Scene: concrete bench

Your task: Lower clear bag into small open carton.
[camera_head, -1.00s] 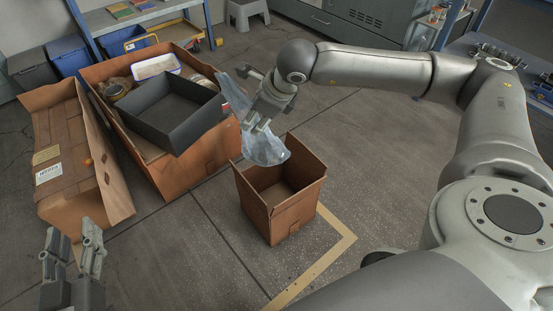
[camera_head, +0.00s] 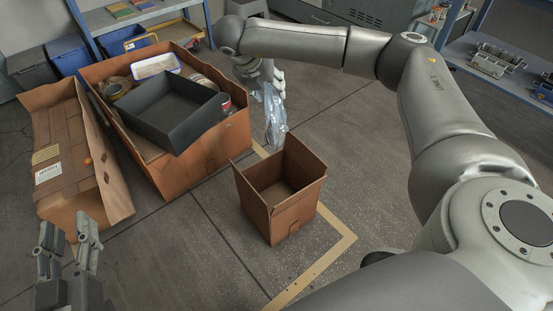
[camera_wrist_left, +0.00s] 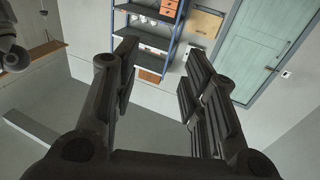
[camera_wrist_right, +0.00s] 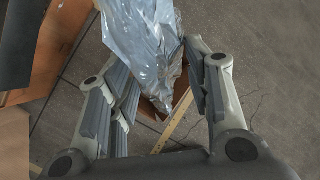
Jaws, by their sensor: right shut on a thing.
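The clear bag (camera_head: 275,120) is crinkled and bluish. It hangs from my right gripper (camera_head: 265,84), behind the small open carton (camera_head: 282,215) in the head view. In the right wrist view the bag (camera_wrist_right: 148,40) lies between the fingers of my right gripper (camera_wrist_right: 160,72), partly hiding the carton (camera_wrist_right: 150,108). The brown carton stands upright on the floor with its top open, and its visible inside looks empty. My left gripper (camera_head: 67,238) is open and empty at the lower left; its spread fingers also show in the left wrist view (camera_wrist_left: 160,60).
A large carton (camera_head: 190,165) stands left of the small one, with a dark grey tray (camera_head: 185,138) and several items in it. A flattened-looking brown box (camera_head: 115,180) lies further left. Yellow tape (camera_head: 325,262) marks the floor.

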